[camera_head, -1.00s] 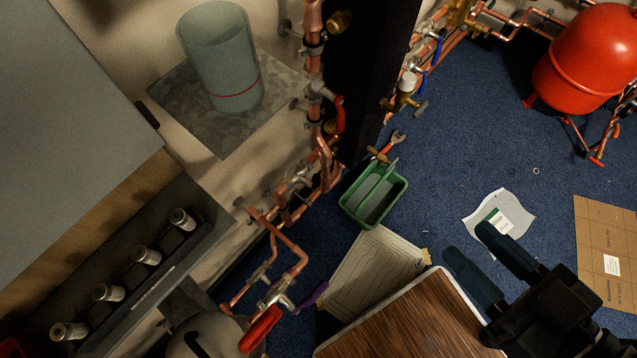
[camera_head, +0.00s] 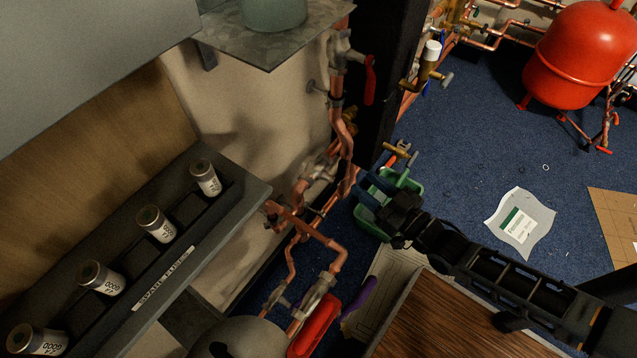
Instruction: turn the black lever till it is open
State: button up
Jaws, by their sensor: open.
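I cannot make out a black lever for certain in this view. Copper pipework (camera_head: 337,252) with grey valves runs down the wall in the middle. A red lever (camera_head: 370,78) is on the upper pipe. Another red lever (camera_head: 315,325) and a purple lever (camera_head: 358,305) are at the bottom centre. My gripper (camera_head: 364,193) is open, with dark fingers pointing left towards the pipes. In the picture it overlaps the green bin and lies just right of the pipes. I see nothing between its fingers, and contact with the pipes cannot be told.
The green bin (camera_head: 407,183) is partly hidden by my gripper. A wooden-topped surface (camera_head: 430,320) lies below my arm. A shelf with several labelled cylinders (camera_head: 157,224) is at left. A red tank (camera_head: 575,60) stands at far right, with open blue floor (camera_head: 480,140) before it.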

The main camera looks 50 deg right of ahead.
aim_at(342, 167)
jog(key=w, duration=0.5)
jog(key=w+d, duration=0.1)
jog(key=w, duration=0.2)
jog(key=shift+w+d+f+b, duration=0.1)
jog(key=shift+f+b, duration=0.1)
jog(key=shift+b, duration=0.15)
grip_shut()
